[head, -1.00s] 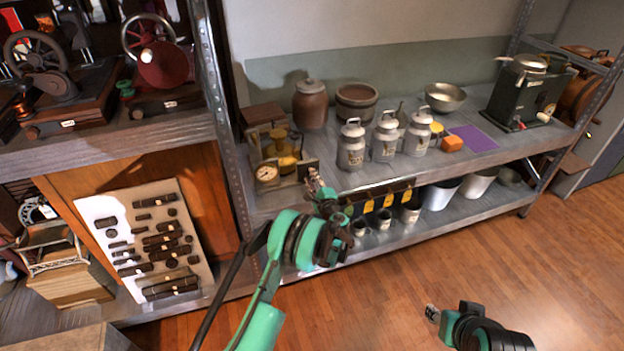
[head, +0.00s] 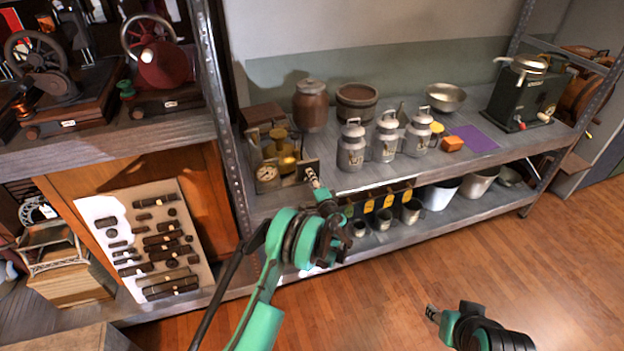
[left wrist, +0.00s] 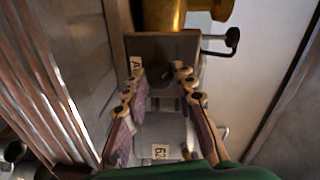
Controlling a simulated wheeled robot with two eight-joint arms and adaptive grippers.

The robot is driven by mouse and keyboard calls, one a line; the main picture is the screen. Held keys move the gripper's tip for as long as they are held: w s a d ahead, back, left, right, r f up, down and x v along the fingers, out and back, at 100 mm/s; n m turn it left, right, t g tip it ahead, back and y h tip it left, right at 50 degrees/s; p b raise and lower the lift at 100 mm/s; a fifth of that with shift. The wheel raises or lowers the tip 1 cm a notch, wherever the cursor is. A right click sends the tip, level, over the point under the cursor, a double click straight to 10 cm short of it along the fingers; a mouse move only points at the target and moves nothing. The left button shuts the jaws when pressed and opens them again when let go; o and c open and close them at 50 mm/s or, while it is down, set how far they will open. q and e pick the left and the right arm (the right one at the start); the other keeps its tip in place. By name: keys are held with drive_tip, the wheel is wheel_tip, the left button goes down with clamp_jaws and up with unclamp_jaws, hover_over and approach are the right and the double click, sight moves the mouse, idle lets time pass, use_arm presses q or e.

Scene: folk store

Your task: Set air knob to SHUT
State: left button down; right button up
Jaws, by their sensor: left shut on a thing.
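The brass apparatus (head: 284,156) with a round white dial stands on the upper shelf at the left, beside the metal post. In the left wrist view a brown plate (left wrist: 142,46) fills the middle, with a brass body above it and a partly hidden label starting with "A". A dark round knob (left wrist: 163,78) sits on this plate between the fingers. My left gripper (head: 314,178) reaches the front of the apparatus. In the left wrist view it (left wrist: 160,82) is shut on the knob. The knob's setting cannot be read. My right gripper (head: 432,314) hangs over the floor, away from the shelf.
Several milk cans (head: 351,146) stand right of the apparatus, with a brown jar (head: 310,106) and a bucket (head: 357,103) behind. A crank handle (left wrist: 230,40) sticks out beside the brown plate. A metal post (head: 222,105) rises at the left. The floor in front is clear.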

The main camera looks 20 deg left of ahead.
idle(0.4)
use_arm(q)
drive_tip(key=c, duration=1.2)
unclamp_jaws()
drive_tip(key=v, duration=1.2)
drive_tip(key=shift+r, duration=0.1)
